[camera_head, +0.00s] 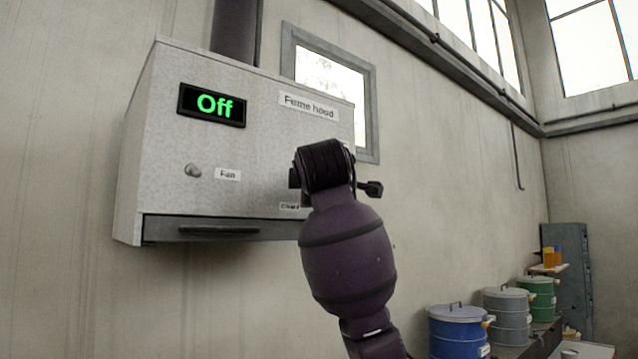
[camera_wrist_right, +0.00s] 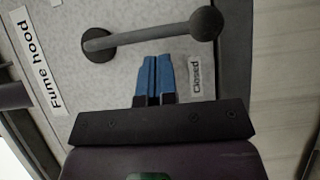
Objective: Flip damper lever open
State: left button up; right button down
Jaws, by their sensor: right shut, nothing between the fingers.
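The damper lever is a grey bar (camera_wrist_right: 150,36) with a dark round knob (camera_wrist_right: 206,23) at one end and a round dark pivot (camera_wrist_right: 98,45) at the other. The knob end lies by the "Closed" label (camera_wrist_right: 196,78). My right gripper (camera_wrist_right: 153,60) has blue fingers pressed together and empty, with their tips just beside the middle of the bar; I cannot tell whether they touch it. In the head view my right wrist hides the fingers and most of the lever area on the fume hood (camera_head: 260,150). My left gripper is not in view.
The hood's display (camera_head: 212,105) reads "Off" in green. A fan knob (camera_head: 193,170) sits at its left, above a dark handle (camera_head: 218,230). A blue drum (camera_head: 458,335), a grey drum (camera_head: 507,318) and a green drum (camera_head: 540,298) stand at the lower right.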

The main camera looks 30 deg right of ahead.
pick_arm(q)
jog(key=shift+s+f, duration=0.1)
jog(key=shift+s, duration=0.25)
pick_arm(e)
jog(key=shift+w+d, duration=0.2)
jog(key=shift+d, duration=0.5)
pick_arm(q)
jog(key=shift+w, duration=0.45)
pick_arm(e)
jog(key=shift+d+f+n, duration=0.1)
jog(key=shift+d+n, duration=0.2)
jog(key=shift+n, duration=0.1)
